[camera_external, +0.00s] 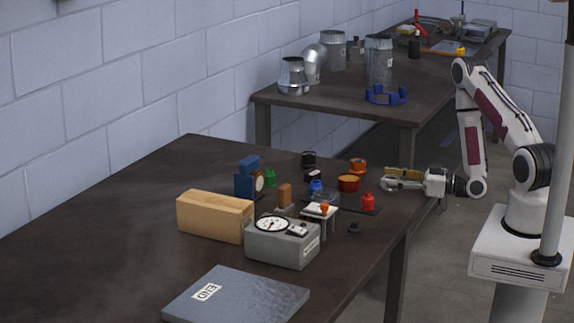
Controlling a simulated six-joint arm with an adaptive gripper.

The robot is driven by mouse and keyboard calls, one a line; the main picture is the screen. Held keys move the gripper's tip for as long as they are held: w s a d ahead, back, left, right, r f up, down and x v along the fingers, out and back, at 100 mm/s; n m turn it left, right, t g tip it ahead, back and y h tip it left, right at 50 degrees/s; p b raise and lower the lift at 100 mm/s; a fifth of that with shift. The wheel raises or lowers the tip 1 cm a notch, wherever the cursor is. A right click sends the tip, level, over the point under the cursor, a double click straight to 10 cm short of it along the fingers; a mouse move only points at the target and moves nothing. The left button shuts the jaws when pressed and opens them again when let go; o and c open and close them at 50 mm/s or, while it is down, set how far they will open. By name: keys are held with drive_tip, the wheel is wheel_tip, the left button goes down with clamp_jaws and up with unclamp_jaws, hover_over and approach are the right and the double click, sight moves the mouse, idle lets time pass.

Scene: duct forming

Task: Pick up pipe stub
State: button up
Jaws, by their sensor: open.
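My gripper (387,183) is at the right edge of the near table, pointing left, low near the tabletop. Its jaws are open and nothing shows between them. I cannot tell for certain which small part is the pipe stub. All are apart from the jaws. A yellowish piece (400,172) shows just behind my gripper; whether it touches is unclear.
A red weight-like part (368,202) stands close in front of my gripper, with an orange part (358,166) behind. A grey gauge box (282,243), wooden block (215,215) and grey plate (236,296) lie nearer. The table's left side is clear. Metal ducts (379,62) stand on the far table.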

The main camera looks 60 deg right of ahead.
drive_tip(key=shift+c, duration=0.2)
drive_tip(key=c, duration=1.2)
drive_tip(key=shift+r, duration=0.15)
drive_tip(key=shift+r, duration=4.8)
